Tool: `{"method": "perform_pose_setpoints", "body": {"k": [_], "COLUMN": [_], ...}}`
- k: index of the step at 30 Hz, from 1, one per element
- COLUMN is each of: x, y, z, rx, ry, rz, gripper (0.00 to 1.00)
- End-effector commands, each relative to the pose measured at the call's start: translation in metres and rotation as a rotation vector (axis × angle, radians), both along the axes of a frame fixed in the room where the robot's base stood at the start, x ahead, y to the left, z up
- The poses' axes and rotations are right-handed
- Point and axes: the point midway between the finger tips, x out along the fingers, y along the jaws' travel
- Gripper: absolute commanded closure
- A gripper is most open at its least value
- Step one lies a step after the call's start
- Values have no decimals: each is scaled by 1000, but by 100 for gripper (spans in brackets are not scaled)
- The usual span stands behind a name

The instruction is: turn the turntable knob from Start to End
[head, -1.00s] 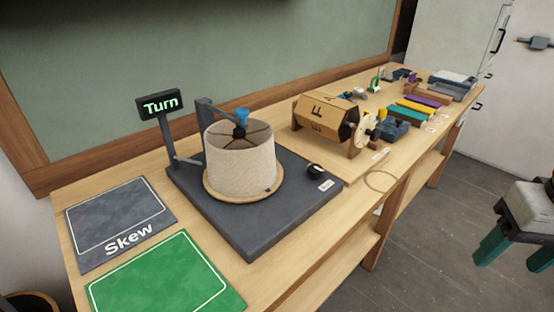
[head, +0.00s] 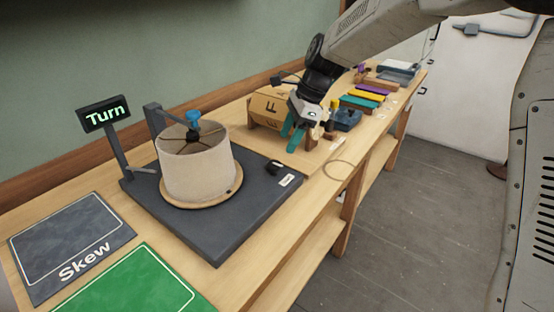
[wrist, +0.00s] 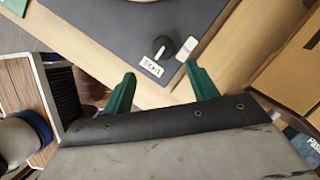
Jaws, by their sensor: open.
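The turntable (head: 215,240) is a dark grey square base on the bench. A cream lampshade (head: 196,170) stands on its round wooden plate. The black knob (head: 273,167) sits near the base's right corner, beside a small white label (head: 287,180). In the wrist view the knob (wrist: 163,47) has a pale pointer line, with a label (wrist: 152,67) below it that is too small to read surely. My gripper (head: 290,138) is open and empty, its green fingers to the right of the knob and apart from it. In the wrist view my gripper (wrist: 161,83) shows both fingertips short of the knob.
A grey "Skew" mat (head: 72,240) and a green mat (head: 138,285) lie at the left front.

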Motion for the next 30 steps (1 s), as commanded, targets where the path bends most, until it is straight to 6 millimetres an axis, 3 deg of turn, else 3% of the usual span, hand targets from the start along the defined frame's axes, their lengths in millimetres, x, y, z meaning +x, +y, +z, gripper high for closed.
{"method": "perform_pose_setpoints", "body": {"k": [18,29,30], "x": [3,3,3], "y": [32,35,35], "z": [-72,-78,-78], "rx": [5,5,5], "ry": [19,18,18], "rz": [-32,-33,-33], "gripper": [41,41,50]}}
